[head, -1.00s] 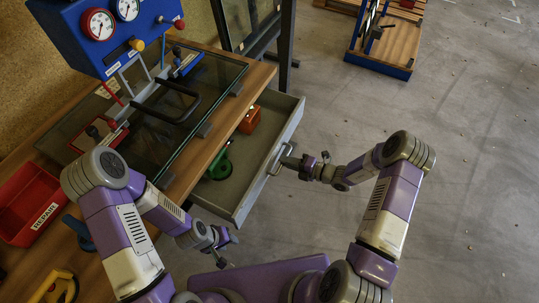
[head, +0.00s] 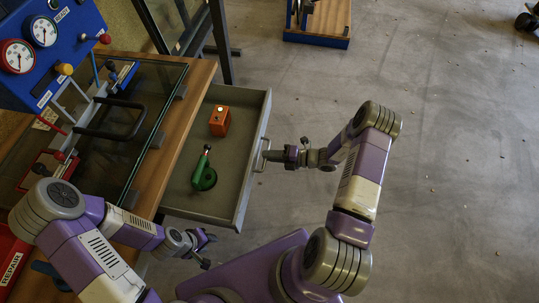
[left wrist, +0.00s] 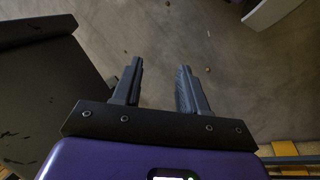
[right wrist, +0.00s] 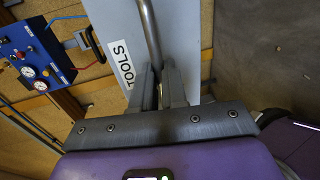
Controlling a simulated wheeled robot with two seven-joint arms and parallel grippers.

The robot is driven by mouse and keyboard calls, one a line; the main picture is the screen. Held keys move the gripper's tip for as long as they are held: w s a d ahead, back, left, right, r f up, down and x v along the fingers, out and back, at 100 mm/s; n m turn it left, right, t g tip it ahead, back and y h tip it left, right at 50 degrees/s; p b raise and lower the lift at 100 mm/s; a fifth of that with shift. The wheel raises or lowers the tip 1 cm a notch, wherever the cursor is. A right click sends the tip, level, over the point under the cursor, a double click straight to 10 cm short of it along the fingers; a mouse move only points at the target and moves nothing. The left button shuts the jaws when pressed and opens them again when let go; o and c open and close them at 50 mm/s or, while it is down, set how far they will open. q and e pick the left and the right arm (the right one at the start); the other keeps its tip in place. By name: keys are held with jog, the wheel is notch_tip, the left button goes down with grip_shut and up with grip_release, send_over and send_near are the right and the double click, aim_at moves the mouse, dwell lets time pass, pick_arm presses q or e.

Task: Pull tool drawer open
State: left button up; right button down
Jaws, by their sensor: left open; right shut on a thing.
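The grey tool drawer (head: 234,206) stands pulled out from under the wooden bench in the head view. Inside it lie an orange box (head: 219,121) and a green tool (head: 204,174). Its metal handle (head: 264,155) is on the front face. My right gripper (head: 272,156) is shut on the handle. In the right wrist view the handle bar (right wrist: 150,35) runs between the fingers, beside the TOOLS label (right wrist: 122,64) on the drawer front. My left gripper (head: 208,249) is near the drawer's near corner; in the left wrist view (left wrist: 158,85) its fingers are apart and empty.
The bench (head: 180,115) carries a glass panel with a black handle (head: 112,120) and a blue gauge box (head: 50,45). A red bin (head: 10,262) is at lower left. A wooden-topped blue stand (head: 318,22) is at the back. The floor right of the drawer is clear.

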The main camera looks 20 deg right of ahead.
jog(key=c, duration=1.2)
grip_release()
jog(key=shift+o, duration=0.2)
jog(key=p+v, duration=0.1)
jog(key=v, duration=0.6)
jog(key=shift+d, duration=0.25)
jog(key=shift+s, duration=0.15)
